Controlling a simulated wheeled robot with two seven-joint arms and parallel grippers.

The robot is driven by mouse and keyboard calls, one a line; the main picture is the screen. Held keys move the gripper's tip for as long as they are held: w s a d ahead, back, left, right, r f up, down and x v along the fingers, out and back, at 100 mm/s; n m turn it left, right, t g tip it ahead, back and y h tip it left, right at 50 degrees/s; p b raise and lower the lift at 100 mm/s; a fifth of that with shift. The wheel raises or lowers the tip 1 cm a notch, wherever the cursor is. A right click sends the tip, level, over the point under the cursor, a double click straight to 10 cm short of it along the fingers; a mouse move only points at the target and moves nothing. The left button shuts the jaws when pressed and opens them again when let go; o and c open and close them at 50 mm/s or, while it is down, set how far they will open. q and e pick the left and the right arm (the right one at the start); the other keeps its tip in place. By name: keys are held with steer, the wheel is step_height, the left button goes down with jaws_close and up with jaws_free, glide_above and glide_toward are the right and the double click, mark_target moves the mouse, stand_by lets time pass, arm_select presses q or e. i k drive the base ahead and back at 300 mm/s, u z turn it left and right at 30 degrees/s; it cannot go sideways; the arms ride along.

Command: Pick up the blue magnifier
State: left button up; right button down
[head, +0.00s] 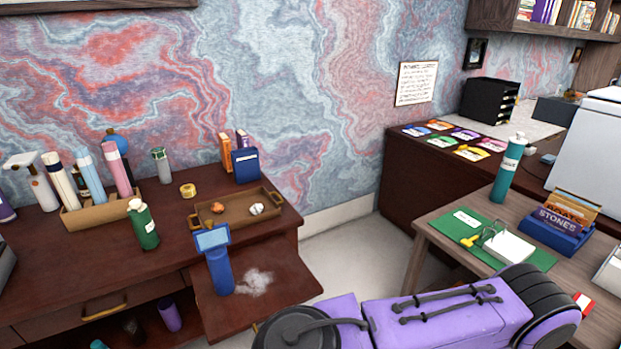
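A blue upright object with a thick body and a tilted, pale blue rectangular head, which looks like the blue magnifier (220,270), stands on the low pull-out leaf (280,300) at the front of the dark red desk. It stands apart from other objects, beside a whitish smudge on the leaf. Neither gripper shows in the head view. A purple arm link of mine crosses the bottom right, apart from the magnifier in the picture.
A wooden tray (205,214) with two small lumps lies behind the magnifier. A green bottle (143,226) stands to its left, and a box of bottles (95,214) further left. A side table (427,228) with a green mat (467,220) is at right.

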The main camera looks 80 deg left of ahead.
mark_target(217, 260)
steer(key=z, duration=0.1)
steer(key=k, duration=1.15)
steer(key=u, duration=1.35)
